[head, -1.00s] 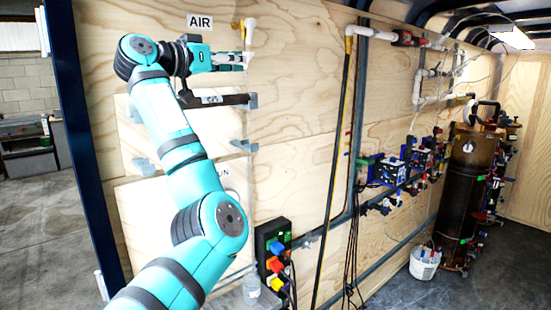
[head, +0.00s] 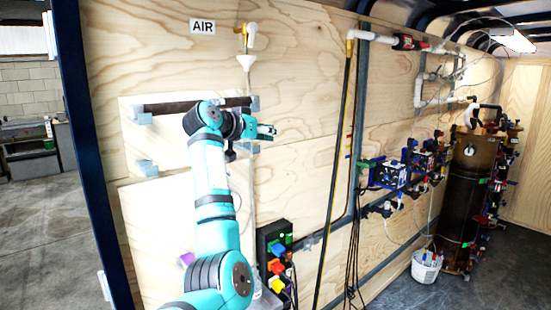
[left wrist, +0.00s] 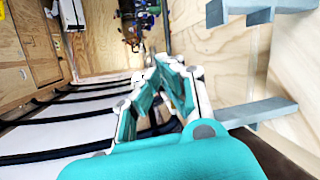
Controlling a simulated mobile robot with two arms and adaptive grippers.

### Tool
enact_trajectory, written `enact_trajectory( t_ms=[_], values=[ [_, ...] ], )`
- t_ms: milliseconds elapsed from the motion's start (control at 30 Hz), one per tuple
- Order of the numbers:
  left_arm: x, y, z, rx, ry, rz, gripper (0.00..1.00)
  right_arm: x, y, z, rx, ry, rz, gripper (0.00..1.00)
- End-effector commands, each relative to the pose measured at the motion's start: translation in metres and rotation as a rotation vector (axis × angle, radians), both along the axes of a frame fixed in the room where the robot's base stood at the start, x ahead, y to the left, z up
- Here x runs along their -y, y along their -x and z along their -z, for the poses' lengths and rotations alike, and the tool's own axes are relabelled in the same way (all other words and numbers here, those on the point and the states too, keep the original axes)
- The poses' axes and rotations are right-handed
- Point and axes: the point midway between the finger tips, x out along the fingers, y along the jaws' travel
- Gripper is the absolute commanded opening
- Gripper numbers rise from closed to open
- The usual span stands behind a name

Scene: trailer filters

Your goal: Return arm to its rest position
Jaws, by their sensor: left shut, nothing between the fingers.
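My left arm comes up from the bottom of the head view. Its teal left gripper (head: 268,132) is in front of the plywood wall, below the white air fitting (head: 247,62), and clear of it. In the left wrist view the two fingers (left wrist: 166,62) come together at their tips and hold nothing. My right arm and gripper are not in view.
A dark bar on grey brackets (head: 140,115) runs along the wall close behind my left gripper. The AIR label (head: 202,27) is above. Right of the arm are coloured plugs (head: 278,266), hanging black hoses (head: 336,170), a brown tank (head: 468,190) and a white bucket (head: 425,266).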

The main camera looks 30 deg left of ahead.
Motion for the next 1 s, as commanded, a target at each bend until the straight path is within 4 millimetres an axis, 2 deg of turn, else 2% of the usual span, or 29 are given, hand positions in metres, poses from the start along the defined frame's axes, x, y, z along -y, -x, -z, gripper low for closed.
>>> enact_trajectory(
  t_ms=[100, 333, 500, 767, 867, 967, 1000],
  values=[
    [0.003, -0.009, 0.024, -0.033, -0.004, -0.008, 0.0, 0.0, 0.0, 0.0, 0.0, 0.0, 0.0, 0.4],
    [0.006, -0.019, 0.058, -0.074, -0.011, -0.023, 0.0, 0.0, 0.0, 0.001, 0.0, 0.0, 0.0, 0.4],
    [0.007, -0.023, 0.07, -0.089, -0.014, -0.028, 0.0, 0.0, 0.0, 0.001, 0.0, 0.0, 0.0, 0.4],
    [0.008, -0.025, 0.079, -0.1, -0.016, -0.031, 0.0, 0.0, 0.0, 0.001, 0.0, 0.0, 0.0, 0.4],
    [0.011, -0.031, 0.108, -0.136, -0.023, -0.039, 0.0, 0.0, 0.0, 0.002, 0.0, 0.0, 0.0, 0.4],
    [0.017, -0.039, 0.165, -0.203, -0.039, -0.056, 0.0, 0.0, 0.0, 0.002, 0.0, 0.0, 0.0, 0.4],
    [0.02, -0.042, 0.194, -0.235, -0.047, -0.064, 0.0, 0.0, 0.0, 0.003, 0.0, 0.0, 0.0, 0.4]
  ],
)
